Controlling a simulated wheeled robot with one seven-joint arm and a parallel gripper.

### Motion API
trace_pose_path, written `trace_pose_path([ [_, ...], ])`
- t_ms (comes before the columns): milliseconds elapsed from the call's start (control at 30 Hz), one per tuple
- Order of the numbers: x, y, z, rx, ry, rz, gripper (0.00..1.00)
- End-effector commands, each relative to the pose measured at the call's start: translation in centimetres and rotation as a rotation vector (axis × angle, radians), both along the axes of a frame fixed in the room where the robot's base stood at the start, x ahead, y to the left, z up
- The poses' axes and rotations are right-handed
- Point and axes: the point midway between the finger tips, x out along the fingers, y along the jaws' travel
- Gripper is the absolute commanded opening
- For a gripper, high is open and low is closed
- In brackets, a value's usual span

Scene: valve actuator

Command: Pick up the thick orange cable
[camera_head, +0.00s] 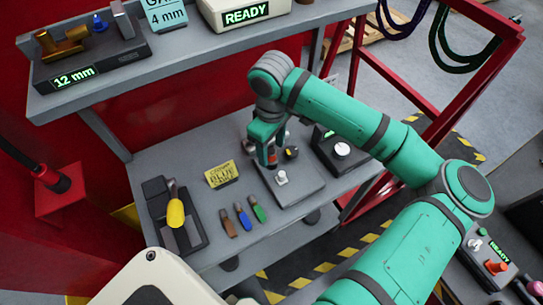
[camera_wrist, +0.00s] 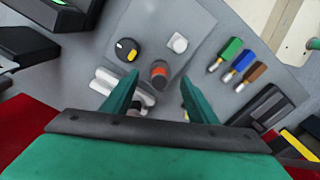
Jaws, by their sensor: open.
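I make out no thick orange cable in either view. Two cable loops, one purple (camera_head: 404,18) and one dark green (camera_head: 462,48), hang on the red frame (camera_head: 400,88) at the upper right in the head view. My gripper (camera_head: 264,158) is open and points down over a grey control panel (camera_head: 298,190) on the lower shelf. In the wrist view its fingers (camera_wrist: 160,82) stand apart on either side of an orange-red knob (camera_wrist: 159,71). I cannot tell whether they touch anything. Nothing is seen held.
The panel also has a black-and-yellow knob (camera_wrist: 127,49) and a white knob (camera_wrist: 177,43). Green (camera_head: 257,210), blue (camera_head: 243,216) and brown (camera_head: 228,222) tools lie left of it. An upper shelf (camera_head: 190,58) overhangs behind.

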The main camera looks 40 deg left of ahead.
Motion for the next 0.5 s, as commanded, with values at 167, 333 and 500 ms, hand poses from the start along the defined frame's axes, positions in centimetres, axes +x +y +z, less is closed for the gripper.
trace_pose_path([
  [167, 0.1, -0.1, -2.1, 0.000, 0.001, -0.001, 0.53],
  [333, 0.1, 0.0, -2.7, 0.001, 0.000, -0.001, 0.53],
  [500, 0.1, 0.0, -2.7, 0.001, 0.000, -0.001, 0.48],
])
